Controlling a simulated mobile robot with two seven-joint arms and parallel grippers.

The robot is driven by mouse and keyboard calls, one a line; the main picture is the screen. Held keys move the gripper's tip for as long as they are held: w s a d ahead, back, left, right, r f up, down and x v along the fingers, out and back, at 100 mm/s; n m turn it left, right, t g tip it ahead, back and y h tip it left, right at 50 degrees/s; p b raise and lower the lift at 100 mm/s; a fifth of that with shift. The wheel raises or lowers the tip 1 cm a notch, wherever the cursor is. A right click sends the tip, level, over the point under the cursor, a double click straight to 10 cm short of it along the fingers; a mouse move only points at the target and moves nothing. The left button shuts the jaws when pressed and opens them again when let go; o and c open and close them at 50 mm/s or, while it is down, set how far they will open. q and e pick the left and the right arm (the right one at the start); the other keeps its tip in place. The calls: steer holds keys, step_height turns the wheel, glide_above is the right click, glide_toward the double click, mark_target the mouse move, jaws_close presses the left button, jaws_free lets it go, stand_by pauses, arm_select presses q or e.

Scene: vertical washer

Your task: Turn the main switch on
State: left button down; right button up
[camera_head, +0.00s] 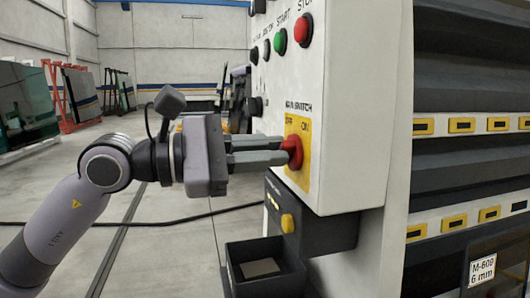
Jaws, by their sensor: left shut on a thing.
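The red main switch knob (293,152) sits on a yellow plate (304,127) marked OFF and ON, on the side of the white control cabinet (345,100). The label above it reads MAIN SWITCH. My left gripper (286,151) reaches in from the left, with its fingers level and shut on the knob. The fingertips cover part of the knob, so its exact turn angle cannot be told. My right gripper is not in view.
Above are a red stop button (303,30), a green start button (280,41) and dark knobs. A machine with dark slats (470,75) stands right. The floor at left is mostly clear, with a black cable.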

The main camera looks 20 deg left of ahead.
arm_select(q)
steer(key=c, duration=1.2)
jaws_free()
steer(key=shift+o, duration=0.2)
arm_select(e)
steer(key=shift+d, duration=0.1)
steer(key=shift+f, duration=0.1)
arm_select(q)
steer(key=b+v, duration=0.1)
steer(key=v, duration=0.6)
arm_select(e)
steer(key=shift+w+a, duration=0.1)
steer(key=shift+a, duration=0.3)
